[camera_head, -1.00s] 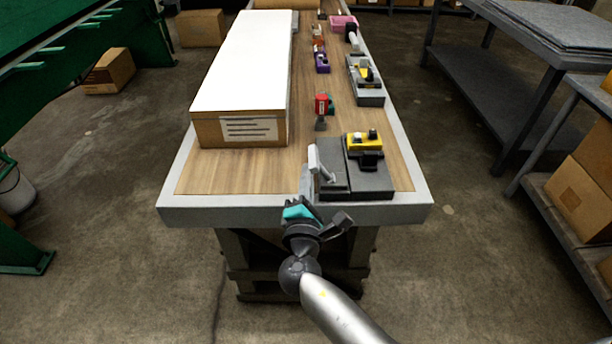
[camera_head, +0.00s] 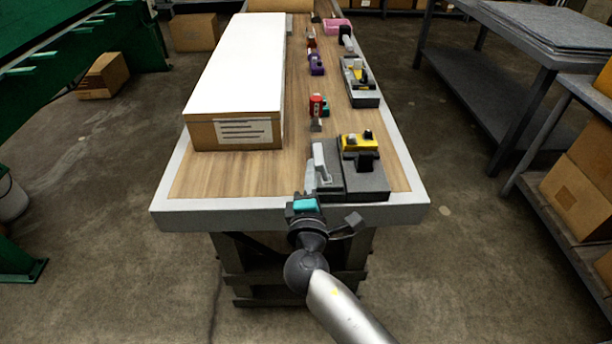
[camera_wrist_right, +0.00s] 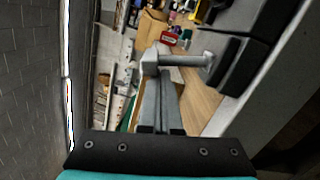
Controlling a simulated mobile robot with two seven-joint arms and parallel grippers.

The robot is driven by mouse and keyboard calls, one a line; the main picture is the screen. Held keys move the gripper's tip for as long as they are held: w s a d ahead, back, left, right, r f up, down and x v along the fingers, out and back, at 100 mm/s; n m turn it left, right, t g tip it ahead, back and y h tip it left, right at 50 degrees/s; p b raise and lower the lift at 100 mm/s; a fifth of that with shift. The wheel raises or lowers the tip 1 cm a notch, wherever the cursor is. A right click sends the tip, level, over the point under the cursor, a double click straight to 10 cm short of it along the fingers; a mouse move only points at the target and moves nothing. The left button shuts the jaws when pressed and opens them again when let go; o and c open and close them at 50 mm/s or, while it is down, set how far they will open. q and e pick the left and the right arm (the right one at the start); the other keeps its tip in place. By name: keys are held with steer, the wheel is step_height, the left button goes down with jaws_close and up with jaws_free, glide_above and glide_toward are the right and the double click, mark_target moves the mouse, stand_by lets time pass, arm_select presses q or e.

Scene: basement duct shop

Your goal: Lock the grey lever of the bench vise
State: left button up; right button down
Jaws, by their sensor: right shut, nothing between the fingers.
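The bench vise (camera_head: 366,182) is a dark grey block with a yellow part on top, at the near right end of the workbench. Its light grey lever (camera_head: 320,162) stands on the vise's left side, close beside the body. In the right wrist view the lever (camera_wrist_right: 184,61) is a bar running from the dark vise (camera_wrist_right: 238,48) to a blocky end. My right gripper (camera_head: 309,178) is shut and empty, just left of the lever. Its fingers (camera_wrist_right: 158,88) reach up to the lever's blocky end; I cannot tell whether they touch. My left gripper is out of view.
A long white-topped box (camera_head: 236,80) fills the bench's left side. A red tool (camera_head: 317,105), a purple item (camera_head: 316,64) and a grey tray (camera_head: 360,82) stand farther back. Bare wood (camera_head: 235,172) lies left of the vise. A grey table (camera_head: 540,40) stands to the right.

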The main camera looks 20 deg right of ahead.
steer(key=m, duration=0.1)
steer(key=d+m, duration=0.2)
steer(key=shift+s+r+b, duration=0.25)
steer(key=shift+r+b, duration=0.1)
steer(key=shift+b, duration=0.05)
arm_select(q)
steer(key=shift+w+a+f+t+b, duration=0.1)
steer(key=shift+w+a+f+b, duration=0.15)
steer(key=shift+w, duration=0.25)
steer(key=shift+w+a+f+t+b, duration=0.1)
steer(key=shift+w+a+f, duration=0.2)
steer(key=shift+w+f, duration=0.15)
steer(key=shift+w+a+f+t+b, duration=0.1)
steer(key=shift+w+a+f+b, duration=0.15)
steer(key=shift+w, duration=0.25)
arm_select(e)
steer(key=shift+s+d+m+g+y, duration=0.1)
steer(key=shift+s+d+m, duration=0.1)
steer(key=shift+d+m, duration=0.6)
steer(key=shift+s+d+m+g+y, duration=0.15)
steer(key=shift+d+m, duration=0.25)
steer(key=shift+m, duration=0.75)
steer(key=shift+s+d+m+g+y, duration=0.1)
steer(key=shift+s+d+m, duration=0.1)
steer(key=shift+d+m, duration=0.6)
steer(key=shift+a, duration=0.15)
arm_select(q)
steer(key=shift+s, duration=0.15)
